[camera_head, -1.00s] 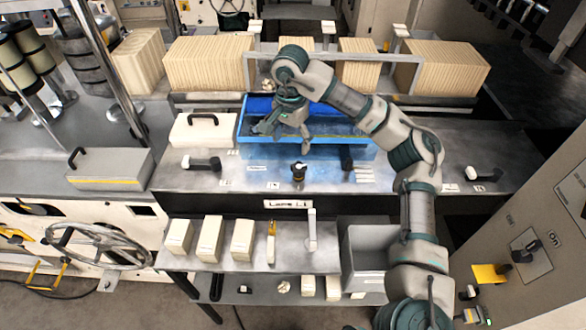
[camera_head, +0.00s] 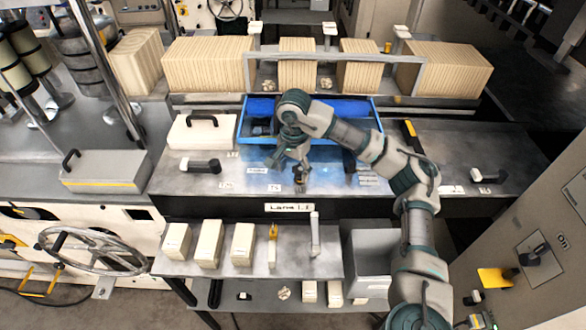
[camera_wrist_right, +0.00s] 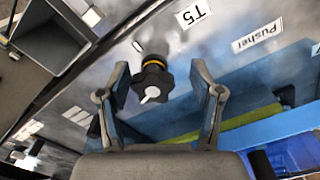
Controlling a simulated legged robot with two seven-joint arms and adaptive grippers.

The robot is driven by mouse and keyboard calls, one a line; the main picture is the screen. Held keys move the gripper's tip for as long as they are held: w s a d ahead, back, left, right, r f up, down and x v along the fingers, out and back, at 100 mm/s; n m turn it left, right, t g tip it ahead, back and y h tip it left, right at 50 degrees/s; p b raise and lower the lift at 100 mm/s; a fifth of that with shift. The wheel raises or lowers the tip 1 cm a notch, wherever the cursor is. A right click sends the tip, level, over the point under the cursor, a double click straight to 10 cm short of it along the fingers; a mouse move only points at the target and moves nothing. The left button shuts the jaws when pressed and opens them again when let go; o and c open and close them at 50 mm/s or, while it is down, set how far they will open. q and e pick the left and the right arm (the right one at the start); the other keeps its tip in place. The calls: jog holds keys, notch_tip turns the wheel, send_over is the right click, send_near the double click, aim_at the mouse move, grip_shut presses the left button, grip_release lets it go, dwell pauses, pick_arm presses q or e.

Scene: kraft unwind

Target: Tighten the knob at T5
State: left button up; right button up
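The knob at T5 (camera_head: 299,176) is a small black lobed knob on the steel table, partly hidden by my right gripper (camera_head: 291,161) in the head view. In the right wrist view the knob (camera_wrist_right: 153,84) shows a yellow band and a light pointer, with the T5 label (camera_wrist_right: 193,13) beside it. My right gripper (camera_wrist_right: 160,72) is open, one finger on either side of the knob in this view, with gaps between. Whether the fingers have come down level with the knob cannot be told. My left gripper is not in view.
A blue tray (camera_head: 375,114) lies just behind the knob. A Pusher label (camera_wrist_right: 257,36) is near it in the wrist view. Below the table edge, a shelf (camera_head: 278,262) holds several cream blocks.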

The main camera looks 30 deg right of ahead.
jog(key=shift+s+d, duration=0.1)
jog(key=shift+d, duration=0.35)
jog(key=c, duration=0.4)
jog(key=shift+s+d, duration=0.15)
jog(key=shift+d, duration=0.35)
jog(key=c, duration=0.3)
jog(key=shift+d+f, duration=0.15)
jog(key=shift+d, duration=0.15)
jog(key=shift+w+d+f, duration=0.1)
jog(key=shift+w+f, duration=0.1)
jog(key=shift+w, duration=0.1)
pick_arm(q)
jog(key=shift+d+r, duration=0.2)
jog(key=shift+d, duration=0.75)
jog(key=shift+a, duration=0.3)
pick_arm(e)
jog(key=shift+a, duration=0.2)
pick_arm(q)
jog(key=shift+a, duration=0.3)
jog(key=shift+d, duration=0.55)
pick_arm(e)
jog(key=shift+a, duration=0.1)
